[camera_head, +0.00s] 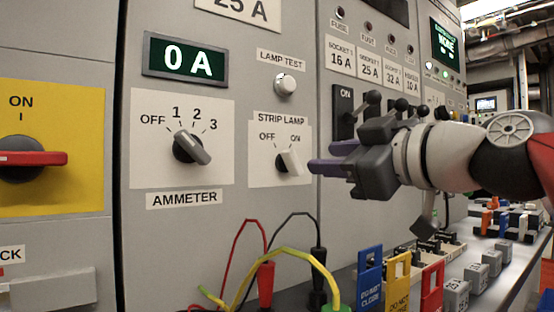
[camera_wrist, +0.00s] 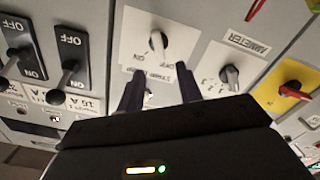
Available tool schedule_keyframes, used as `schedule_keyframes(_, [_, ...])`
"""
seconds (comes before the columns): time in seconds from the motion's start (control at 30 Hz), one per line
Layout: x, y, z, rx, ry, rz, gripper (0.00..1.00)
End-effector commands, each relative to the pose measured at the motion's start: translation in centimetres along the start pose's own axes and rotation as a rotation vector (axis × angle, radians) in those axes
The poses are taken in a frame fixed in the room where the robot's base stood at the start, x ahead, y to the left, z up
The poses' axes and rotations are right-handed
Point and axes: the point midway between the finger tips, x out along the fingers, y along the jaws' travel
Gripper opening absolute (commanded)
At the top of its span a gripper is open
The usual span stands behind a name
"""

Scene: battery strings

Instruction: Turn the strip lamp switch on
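The strip lamp switch (camera_head: 290,162) is a small grey knob on a white plate (camera_head: 261,175) marked OFF and ON. Its handle slants, with the upper-left end toward OFF. In the wrist view the switch (camera_wrist: 158,43) shows upside down beyond the fingertips, its handle toward the OFF mark. My gripper (camera_head: 321,158) is just right of the switch in the head view, pointing left. In the wrist view my gripper (camera_wrist: 159,70) has its two dark fingers apart, with nothing between them. The fingers appear clear of the knob.
The ammeter knob (camera_head: 192,148) is left of the plate, and the lamp test button (camera_head: 285,85) is above it. Black socket switches (camera_head: 343,112) are behind my gripper. Red and black leads with plugs (camera_head: 265,284) and a yellow cable (camera_head: 290,252) are below.

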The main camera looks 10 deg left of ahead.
Motion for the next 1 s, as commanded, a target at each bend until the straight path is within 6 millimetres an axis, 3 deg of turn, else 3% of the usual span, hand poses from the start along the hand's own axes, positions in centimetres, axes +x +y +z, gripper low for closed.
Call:
schedule_keyframes(0.17, [1.3,0.0,-0.1,0.001,0.0,-0.002,0.35])
schedule_keyframes(0.4, [5.2,-0.1,-0.1,0.0,-0.001,-0.003,0.35])
schedule_keyframes(0.6, [7.3,0.0,-0.1,0.001,0.0,-0.001,0.35])
schedule_keyframes(0.93, [7.8,0.0,0.0,0.001,0.001,0.0,0.35])
schedule_keyframes(1.0, [7.8,0.0,0.0,0.001,0.001,0.0,0.28])
